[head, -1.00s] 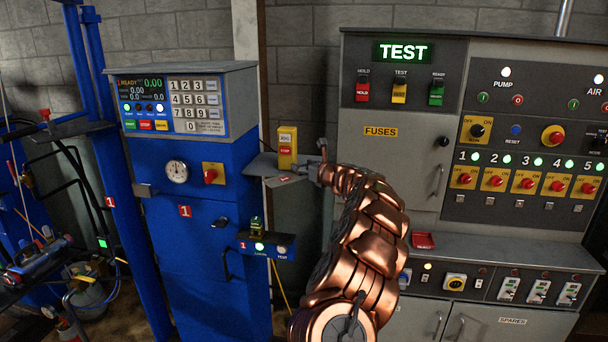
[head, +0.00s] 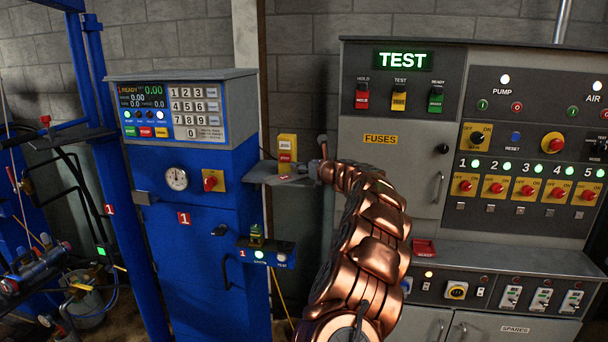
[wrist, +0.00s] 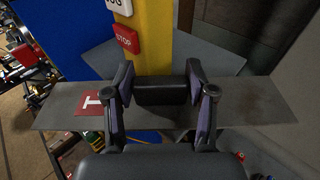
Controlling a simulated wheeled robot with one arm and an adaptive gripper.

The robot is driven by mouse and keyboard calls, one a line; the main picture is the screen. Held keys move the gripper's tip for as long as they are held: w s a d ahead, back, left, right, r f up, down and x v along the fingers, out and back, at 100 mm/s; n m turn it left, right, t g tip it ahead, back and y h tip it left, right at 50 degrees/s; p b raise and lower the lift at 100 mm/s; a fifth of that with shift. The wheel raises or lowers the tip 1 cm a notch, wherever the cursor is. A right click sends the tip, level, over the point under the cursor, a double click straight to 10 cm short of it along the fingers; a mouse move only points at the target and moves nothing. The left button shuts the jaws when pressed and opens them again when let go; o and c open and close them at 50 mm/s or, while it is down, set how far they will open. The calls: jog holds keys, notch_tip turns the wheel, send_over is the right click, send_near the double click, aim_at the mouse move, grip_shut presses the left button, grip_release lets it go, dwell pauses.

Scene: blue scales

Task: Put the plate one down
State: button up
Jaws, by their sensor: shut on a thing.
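Plate one is a flat grey plate (wrist: 245,103) with a red label bearing a white mark near its left end. In the wrist view it lies crosswise under my gripper (wrist: 161,88), which is shut on its dark block-like grip (wrist: 162,95). In the head view the plate's red label (head: 284,177) shows just left of my gripper (head: 317,170), which is small and partly hidden by my arm. A grey shelf (wrist: 213,58) lies beyond and partly behind the plate. I cannot tell whether plate and shelf touch.
A yellow post with red STOP button (wrist: 155,45) stands right beyond the grip; it is the yellow box (head: 287,148) in the head view. The blue cabinet (head: 200,260) is on the left, the grey fuse cabinet (head: 385,185) on the right. A small switch box (head: 268,250) sits below.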

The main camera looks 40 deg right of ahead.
jog(key=a+b+v, duration=0.2)
jog(key=b+v, duration=0.2)
jog(key=v, duration=1.2)
jog(key=shift+f, duration=0.3)
jog(key=shift+w, duration=0.1)
